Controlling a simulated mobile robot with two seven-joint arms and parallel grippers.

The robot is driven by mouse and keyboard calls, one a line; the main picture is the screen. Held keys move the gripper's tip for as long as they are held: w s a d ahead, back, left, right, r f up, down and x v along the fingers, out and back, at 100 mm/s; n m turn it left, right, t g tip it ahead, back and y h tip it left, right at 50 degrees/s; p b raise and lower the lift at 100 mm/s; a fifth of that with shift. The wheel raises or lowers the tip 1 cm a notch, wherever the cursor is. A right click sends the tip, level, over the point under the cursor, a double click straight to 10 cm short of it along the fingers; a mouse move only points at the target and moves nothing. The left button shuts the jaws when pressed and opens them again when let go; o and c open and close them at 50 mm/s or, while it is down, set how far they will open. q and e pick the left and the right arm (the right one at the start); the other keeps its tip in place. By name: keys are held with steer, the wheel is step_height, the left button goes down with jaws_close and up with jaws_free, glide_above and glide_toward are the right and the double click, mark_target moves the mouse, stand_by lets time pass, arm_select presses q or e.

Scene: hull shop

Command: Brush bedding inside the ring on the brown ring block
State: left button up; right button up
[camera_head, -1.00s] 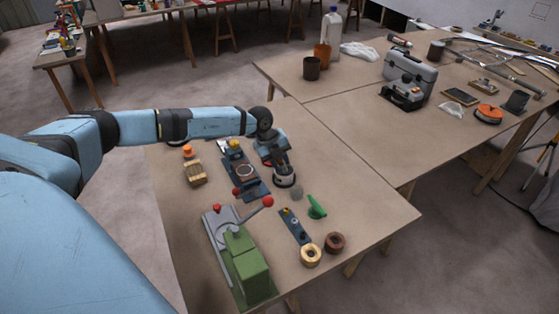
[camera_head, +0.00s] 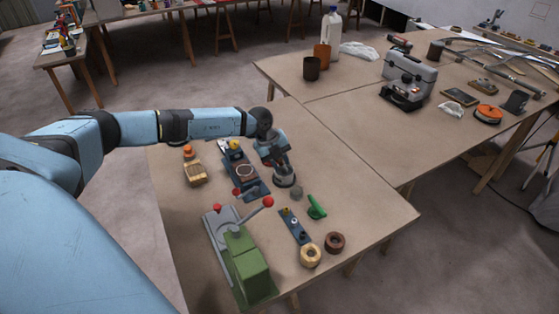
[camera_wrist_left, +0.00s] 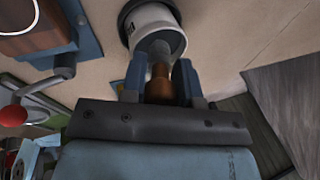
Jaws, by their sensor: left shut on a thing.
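My left gripper (camera_head: 281,163) is shut on a brown handle (camera_wrist_left: 160,82), which looks like the brush's. The handle's grey lower end reaches into or over the mouth of a pale pot with a dark base (camera_wrist_left: 156,32); the bristles are hidden. The pot stands on the bench, also showing below the gripper in the head view (camera_head: 285,180). A brown block with a pale ring (camera_head: 245,171) sits on a blue fixture left of the pot; it shows at the wrist view's upper left (camera_wrist_left: 40,38). A separate dark brown ring piece (camera_head: 335,242) lies near the bench's front. My right gripper is out of view.
A green and grey lever press (camera_head: 246,270) with red knobs stands at front left. A tan ring piece (camera_head: 310,255), a blue plate (camera_head: 295,227) and a green tool (camera_head: 316,208) lie near the front. The bench right of the pot is mostly clear.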

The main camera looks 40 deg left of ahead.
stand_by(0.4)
arm_select(q)
step_height(320, 180, up, 7)
steer(key=p, duration=0.6)
stand_by(0.8)
steer(key=s+d+r+m+g+y+p, duration=0.1)
steer(key=d+r+m+g+p, duration=0.15)
steer(key=d+r+m, duration=0.6)
steer(key=d+r+m+g+y+p, duration=0.1)
steer(key=d+r+m+g, duration=0.3)
steer(key=d+m, duration=0.85)
steer(key=s+r+m+t+y+p, duration=0.2)
steer(key=r+m, duration=0.3)
steer(key=m, duration=0.8)
steer(key=s+r+m+t+y+p, duration=0.2)
steer(key=s+r+m, duration=0.3)
steer(key=m, duration=0.8)
steer(key=shift+s+r+m+t+y, duration=0.15)
steer(key=shift+r+m+t+y, duration=0.15)
steer(key=shift+r+t+y, duration=0.35)
